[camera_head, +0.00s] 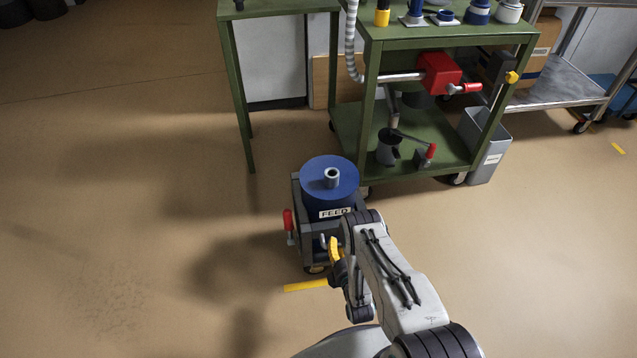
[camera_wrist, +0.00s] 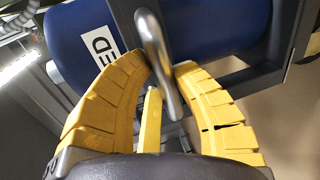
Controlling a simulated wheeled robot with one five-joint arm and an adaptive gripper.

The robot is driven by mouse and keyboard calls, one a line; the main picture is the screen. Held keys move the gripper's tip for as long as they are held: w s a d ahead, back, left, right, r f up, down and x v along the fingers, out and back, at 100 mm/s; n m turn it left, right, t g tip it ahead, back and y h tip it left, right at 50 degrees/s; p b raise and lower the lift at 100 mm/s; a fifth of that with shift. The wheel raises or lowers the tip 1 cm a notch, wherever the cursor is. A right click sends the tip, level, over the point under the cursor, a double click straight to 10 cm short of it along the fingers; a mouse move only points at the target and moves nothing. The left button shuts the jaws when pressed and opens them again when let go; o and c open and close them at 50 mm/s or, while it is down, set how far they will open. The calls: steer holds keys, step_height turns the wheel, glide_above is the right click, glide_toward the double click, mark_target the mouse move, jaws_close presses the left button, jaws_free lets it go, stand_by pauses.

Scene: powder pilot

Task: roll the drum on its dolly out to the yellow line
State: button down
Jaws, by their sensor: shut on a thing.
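The blue drum (camera_head: 318,190), labelled FEED, stands upright on its grey dolly (camera_head: 312,256) near the middle of the head view. In the wrist view the drum (camera_wrist: 205,28) fills the top, close to the jaws. My gripper (camera_head: 333,247) is at the near side of the dolly. Its yellow fingers (camera_wrist: 163,75) are shut on a grey metal handle (camera_wrist: 152,38) in front of the drum. The yellow line (camera_head: 305,285) lies on the floor by the dolly's near side. Part of the line may be hidden by the dolly and my arm.
A green bench (camera_head: 455,40) with a lower shelf stands just behind the drum. A red-handled lever (camera_head: 288,221) sticks up at the dolly's left side. A grey bin (camera_head: 490,150) stands at the bench's right. The floor is open to the left and front.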

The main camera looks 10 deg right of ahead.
steer(key=shift+s+f+p, duration=0.1)
steer(key=shift+s+p, duration=0.25)
steer(key=shift+s, duration=0.55)
stand_by(0.6)
steer(key=c, duration=0.9)
jaws_free()
steer(key=shift+c, duration=0.2)
